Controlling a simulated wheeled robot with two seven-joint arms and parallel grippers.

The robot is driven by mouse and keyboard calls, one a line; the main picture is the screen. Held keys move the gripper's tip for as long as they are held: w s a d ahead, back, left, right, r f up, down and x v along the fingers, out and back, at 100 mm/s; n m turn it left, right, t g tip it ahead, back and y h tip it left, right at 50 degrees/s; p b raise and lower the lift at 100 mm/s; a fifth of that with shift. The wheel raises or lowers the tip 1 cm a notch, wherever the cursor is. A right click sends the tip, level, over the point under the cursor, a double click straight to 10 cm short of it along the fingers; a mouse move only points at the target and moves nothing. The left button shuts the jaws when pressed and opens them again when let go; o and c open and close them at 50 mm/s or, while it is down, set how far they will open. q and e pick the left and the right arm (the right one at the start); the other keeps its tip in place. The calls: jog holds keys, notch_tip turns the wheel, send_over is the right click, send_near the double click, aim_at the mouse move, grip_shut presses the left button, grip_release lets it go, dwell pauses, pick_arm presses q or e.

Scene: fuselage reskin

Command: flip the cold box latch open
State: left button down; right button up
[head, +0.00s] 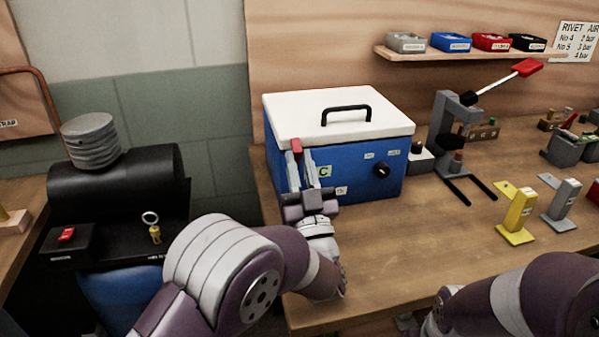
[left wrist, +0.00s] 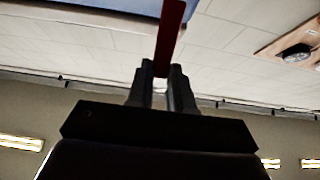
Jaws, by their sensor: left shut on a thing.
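The cold box (head: 355,170) is blue with a white lid (head: 335,118) and a black handle on top. It stands on the bench and its lid is down. A red latch (head: 297,147) shows at the left of its front face, near the lid edge. My left gripper (head: 303,165) is at the latch, with its fingers pointing up. In the left wrist view the fingertips (left wrist: 163,74) are shut on the red latch (left wrist: 171,32). The fingers hide the lower part of the latch. My right arm shows at the lower right, but its gripper is not visible.
A black knob (head: 381,170) is on the box front. A grey press with a red-tipped lever (head: 447,130) stands right of the box. Yellow (head: 518,215) and grey (head: 562,205) stands are further right. A shelf (head: 440,57) holds several small bins.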

aim_at(299, 154)
dwell(0.3)
pick_arm(q)
jog(key=c, duration=1)
grip_release()
jog(key=shift+s+d+f, duration=0.15)
jog(key=shift+s+f, duration=0.1)
jog(key=v, duration=0.3)
jog(key=shift+s+r, duration=0.2)
jog(key=s+d, duration=0.3)
jog(key=s, duration=0.7)
jog(key=shift+s+d+b, duration=0.2)
jog(key=shift+s+b, duration=0.05)
jog(key=shift+b, duration=0.05)
